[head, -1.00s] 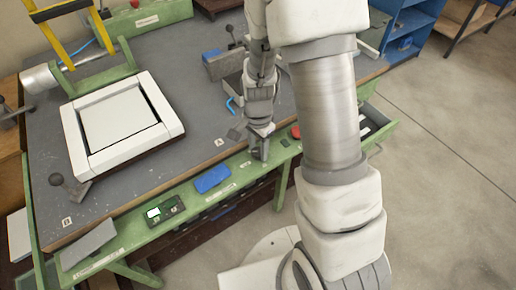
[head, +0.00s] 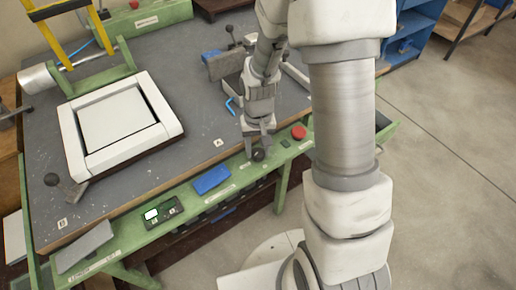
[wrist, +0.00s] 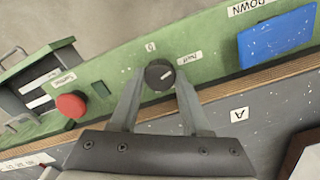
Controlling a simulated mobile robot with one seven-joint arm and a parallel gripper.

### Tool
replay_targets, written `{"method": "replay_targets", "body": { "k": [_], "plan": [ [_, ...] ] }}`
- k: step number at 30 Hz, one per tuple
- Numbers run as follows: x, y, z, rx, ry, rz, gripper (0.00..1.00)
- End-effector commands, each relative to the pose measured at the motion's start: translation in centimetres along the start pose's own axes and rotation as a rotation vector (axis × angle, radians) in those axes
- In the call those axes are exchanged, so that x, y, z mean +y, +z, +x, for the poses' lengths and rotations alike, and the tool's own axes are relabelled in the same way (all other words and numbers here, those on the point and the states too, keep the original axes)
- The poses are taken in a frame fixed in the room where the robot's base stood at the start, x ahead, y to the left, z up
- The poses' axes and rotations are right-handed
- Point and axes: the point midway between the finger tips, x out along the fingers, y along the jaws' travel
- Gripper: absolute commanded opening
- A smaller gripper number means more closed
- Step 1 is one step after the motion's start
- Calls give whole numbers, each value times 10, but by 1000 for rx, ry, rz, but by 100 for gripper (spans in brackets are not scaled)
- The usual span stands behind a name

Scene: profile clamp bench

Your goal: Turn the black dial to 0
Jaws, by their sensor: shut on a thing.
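The black dial (wrist: 159,74) is round and sits on the green front rail, with a short white pointer line. In the wrist view the line points right and slightly up, on the side of the HALF label (wrist: 188,58) and away from the 0 label (wrist: 150,47). My gripper (wrist: 158,82) has one finger on each side of the dial and is shut on it. In the head view the dial (head: 258,155) shows between the fingertips of my gripper (head: 258,148).
A red button (head: 298,132) is right of the dial on the rail. A blue plate (head: 211,180) and a small display box (head: 163,214) are left of it. A white square frame (head: 122,122) and a grey clamp (head: 230,65) stand on the bench.

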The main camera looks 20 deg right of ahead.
Motion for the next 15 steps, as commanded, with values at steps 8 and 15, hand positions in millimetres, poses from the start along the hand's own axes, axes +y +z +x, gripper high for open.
{"method": "replay_targets", "body": {
  "k": [8, 15],
  "plan": [
    [0, -1, -1, 2, 0, -261, 0],
    [0, 0, -2, 1, -1, -488, 0]
  ]
}}
